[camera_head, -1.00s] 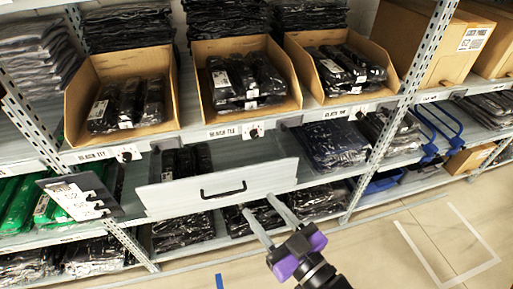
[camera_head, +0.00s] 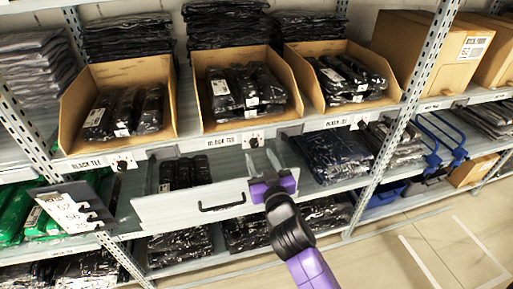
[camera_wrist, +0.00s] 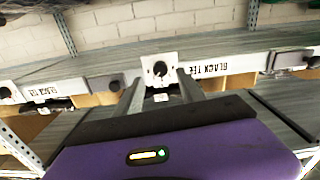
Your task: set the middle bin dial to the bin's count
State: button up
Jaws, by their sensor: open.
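The middle bin (camera_head: 207,118) is an open cardboard box on the upper shelf, holding several black wrapped garments (camera_head: 250,88). Its dial (camera_head: 253,142) is a small black knob on a white plate on the shelf edge, right of a BLACK TEE label (camera_head: 214,142). In the wrist view the dial (camera_wrist: 160,68) shows nearly centred, beyond and between the fingertips, with the label upside down to its right. My gripper (camera_head: 259,157) is open and empty, just in front of and below the dial, apparently not touching it. The dial's setting is too small to read.
Left (camera_head: 69,138) and right (camera_head: 311,103) cardboard bins flank it, each with a dial (camera_head: 122,162) (camera_head: 361,122) below. An open drawer (camera_head: 160,209) with a black handle juts out under the shelf. A card with a stepped edge (camera_head: 66,207) stands at left.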

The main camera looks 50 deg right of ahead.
aim_at(255, 146)
jog(key=shift+p+x, duration=0.3)
jog(key=shift+x, duration=1.9)
grip_shut()
